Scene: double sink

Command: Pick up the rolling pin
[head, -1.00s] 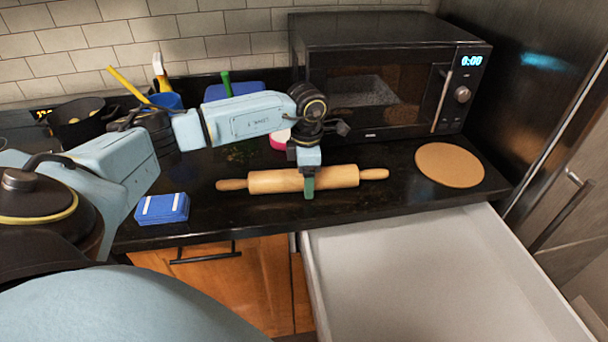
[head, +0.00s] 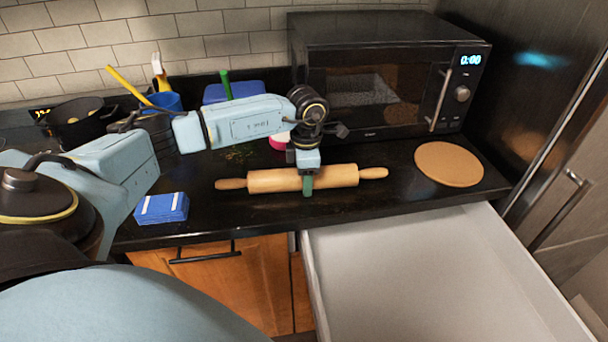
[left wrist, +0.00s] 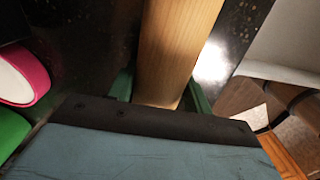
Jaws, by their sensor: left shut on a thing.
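The wooden rolling pin (head: 275,180) lies left to right on the dark counter, in front of the microwave. My left gripper (head: 307,184) comes down on it from above, just right of the middle of its barrel. In the left wrist view the barrel (left wrist: 175,45) runs between the two green fingers (left wrist: 160,90), one on each side. The left gripper is shut on the barrel. From these frames I cannot tell whether the pin is clear of the counter. My right gripper is not in view.
A black microwave (head: 385,80) stands behind. A round brown board (head: 449,164) lies at the right. A blue box (head: 161,208) is at the front left. An open, empty drawer (head: 430,275) juts out below the counter. A pot (head: 80,125) is at the far left.

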